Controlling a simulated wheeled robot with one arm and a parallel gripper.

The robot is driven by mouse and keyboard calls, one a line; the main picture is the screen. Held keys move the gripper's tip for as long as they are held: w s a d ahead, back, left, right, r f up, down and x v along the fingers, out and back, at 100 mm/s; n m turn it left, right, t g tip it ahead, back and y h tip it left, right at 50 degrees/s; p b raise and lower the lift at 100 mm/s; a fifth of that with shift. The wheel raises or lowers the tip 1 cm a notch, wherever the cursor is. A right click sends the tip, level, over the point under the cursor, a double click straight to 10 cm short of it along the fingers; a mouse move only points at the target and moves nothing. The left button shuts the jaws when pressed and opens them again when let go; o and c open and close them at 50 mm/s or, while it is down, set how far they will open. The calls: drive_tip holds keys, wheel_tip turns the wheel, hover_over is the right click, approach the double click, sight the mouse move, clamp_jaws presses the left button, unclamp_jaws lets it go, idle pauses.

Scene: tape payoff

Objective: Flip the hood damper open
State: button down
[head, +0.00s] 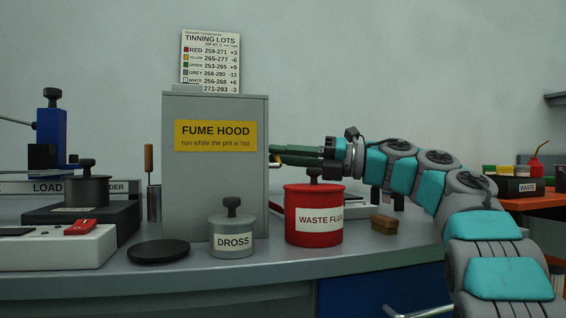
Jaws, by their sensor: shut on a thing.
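The grey fume hood (215,190) stands on the bench at the middle left, with a yellow label on its front. My gripper (274,155) reaches in from the right, level, with its dark green fingers against or just beside the hood's right edge. It is shut on a small part at the hood's right side, of which only a yellowish bit (273,148) shows. I take this part for the damper's lever, but its shape and the damper's position are hidden by the fingers and the hood.
The red waste flux pot (314,231) stands just below my gripper. The grey dross pot (232,241) stands before the hood, with a black disc (158,252) to its left. A brown block (384,224) lies right of the red pot. A lot chart (210,60) hangs behind.

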drive_tip(key=c, duration=0.9)
unclamp_jaws()
drive_tip(key=s+d+r, duration=0.1)
drive_tip(key=s, duration=0.4)
drive_tip(key=s+d+r, duration=0.2)
drive_tip(key=s, duration=0.3)
drive_tip(key=s+d+r, duration=0.1)
drive_tip(key=s+r, duration=0.1)
drive_tip(key=s, duration=0.3)
drive_tip(key=shift+s+d+p, duration=0.2)
drive_tip(key=shift+s+p, duration=0.05)
drive_tip(key=shift+p, duration=0.05)
idle(0.4)
